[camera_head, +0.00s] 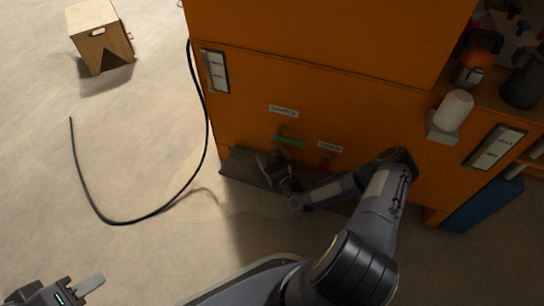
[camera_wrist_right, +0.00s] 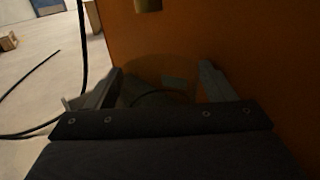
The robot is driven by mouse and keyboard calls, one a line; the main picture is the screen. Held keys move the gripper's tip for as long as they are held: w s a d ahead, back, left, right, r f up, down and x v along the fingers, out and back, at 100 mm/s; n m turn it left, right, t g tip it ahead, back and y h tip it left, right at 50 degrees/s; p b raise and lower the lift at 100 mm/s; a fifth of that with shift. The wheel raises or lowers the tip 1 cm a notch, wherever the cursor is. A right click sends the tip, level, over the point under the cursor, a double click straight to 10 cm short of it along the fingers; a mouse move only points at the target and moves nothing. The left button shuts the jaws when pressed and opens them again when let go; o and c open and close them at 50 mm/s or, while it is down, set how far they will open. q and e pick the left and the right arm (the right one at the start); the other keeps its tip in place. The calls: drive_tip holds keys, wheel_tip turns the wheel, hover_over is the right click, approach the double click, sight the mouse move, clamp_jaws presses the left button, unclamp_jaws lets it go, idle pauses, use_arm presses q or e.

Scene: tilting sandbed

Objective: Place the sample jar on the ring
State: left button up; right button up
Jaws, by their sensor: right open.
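I cannot make out a sample jar or a ring for certain in either view. My right gripper (camera_head: 272,165) is low in front of the orange cabinet, just under a green handle (camera_head: 288,141). In the right wrist view its two fingers (camera_wrist_right: 155,85) stand wide apart. A dim, rounded dark shape (camera_wrist_right: 150,92) shows between or behind them; I cannot tell what it is. My left gripper (camera_head: 82,290) is at the bottom left over the floor, with one pale finger showing, away from the cabinet.
The orange cabinet (camera_head: 330,90) fills the right. A white cylinder (camera_head: 455,110) sits on its bracket, near an orange-and-dark container (camera_head: 474,66) and a dark canister (camera_head: 522,86). A red part (camera_head: 326,163) is low on the front. A black cable (camera_head: 150,214) and wooden box (camera_head: 100,36) are left.

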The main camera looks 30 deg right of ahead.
drive_tip(key=shift+r, duration=0.2)
drive_tip(key=s+p, duration=0.2)
drive_tip(key=s, duration=0.8)
drive_tip(key=shift+s+a+p, duration=0.1)
drive_tip(key=shift+s+p, duration=0.25)
drive_tip(key=shift+p, duration=0.05)
drive_tip(key=shift+s, duration=0.7)
drive_tip(key=shift+f, duration=0.1)
